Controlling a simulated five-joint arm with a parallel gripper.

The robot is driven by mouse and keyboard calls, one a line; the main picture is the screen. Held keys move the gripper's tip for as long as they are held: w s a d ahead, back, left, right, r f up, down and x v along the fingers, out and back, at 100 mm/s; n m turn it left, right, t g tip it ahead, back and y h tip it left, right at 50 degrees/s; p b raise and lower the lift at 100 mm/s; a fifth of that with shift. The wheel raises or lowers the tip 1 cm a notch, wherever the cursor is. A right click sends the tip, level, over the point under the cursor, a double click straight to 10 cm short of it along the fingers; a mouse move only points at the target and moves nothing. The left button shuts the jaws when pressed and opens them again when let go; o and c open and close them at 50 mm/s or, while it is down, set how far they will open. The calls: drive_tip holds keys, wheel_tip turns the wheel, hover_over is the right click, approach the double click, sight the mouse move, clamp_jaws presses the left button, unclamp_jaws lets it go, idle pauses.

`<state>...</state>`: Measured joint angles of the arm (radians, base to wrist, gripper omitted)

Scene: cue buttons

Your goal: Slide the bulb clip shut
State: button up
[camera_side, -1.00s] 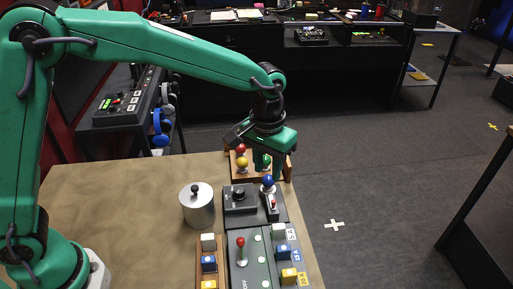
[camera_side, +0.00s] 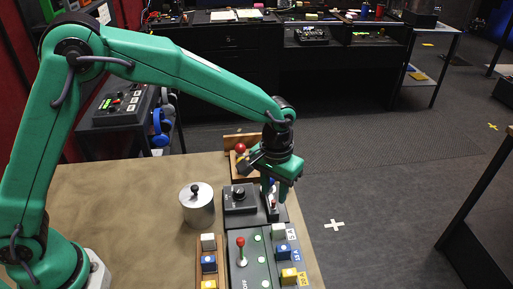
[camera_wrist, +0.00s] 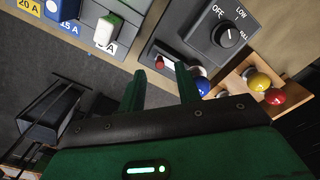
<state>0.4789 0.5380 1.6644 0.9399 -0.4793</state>
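The bulb clip shows in the wrist view as a dark slot with a red slider (camera_wrist: 160,63); its red part also shows in the side view (camera_side: 273,204). A blue bulb (camera_wrist: 203,86) stands at the clip's end, partly behind one finger, and is mostly hidden in the side view. My gripper (camera_wrist: 159,70) is open, its two green fingers pointing down at the clip. In the wrist view the red slider appears between the fingertips; I cannot tell whether they touch it. In the side view my gripper (camera_side: 279,192) is just above the clip.
A dial box (camera_wrist: 222,37) stands beside the clip. A wooden rack (camera_side: 245,175) holds a red bulb (camera_wrist: 275,97) and a yellow bulb (camera_wrist: 258,82). A metal pot (camera_side: 197,208) stands to the left. A fuse panel (camera_side: 255,250) with a red-knobbed lever is nearer the camera.

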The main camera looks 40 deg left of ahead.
sight(273, 201)
drive_tip(key=shift+f, duration=1.55)
drive_tip(key=shift+c, duration=0.4)
